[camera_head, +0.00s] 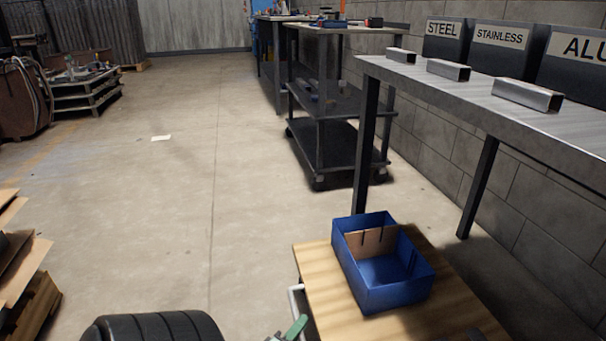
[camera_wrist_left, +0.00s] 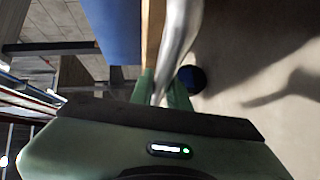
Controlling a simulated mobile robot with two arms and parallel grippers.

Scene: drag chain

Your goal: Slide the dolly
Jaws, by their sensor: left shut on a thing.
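The dolly (camera_head: 318,285) is a low wooden platform at the lower middle of the head view. A blue open bin (camera_head: 397,292) with a brown divider sits on it. A pale metal handle bar (camera_head: 295,298) runs along its left edge; it shows large in the left wrist view (camera_wrist_left: 176,40), beside the wooden edge (camera_wrist_left: 152,30) and a dark caster (camera_wrist_left: 191,78). My left gripper (camera_head: 290,331) is at the bottom edge of the head view. Its green fingers (camera_wrist_left: 161,90) are shut on the handle bar. My right gripper is not in view.
A metal workbench (camera_head: 470,95) with cut tubes and labelled bins stands along the right wall, close behind the dolly. A dark shelf cart (camera_head: 338,130) stands beyond. Cardboard on a pallet (camera_head: 25,275) is at left. Open concrete floor (camera_head: 190,210) lies between.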

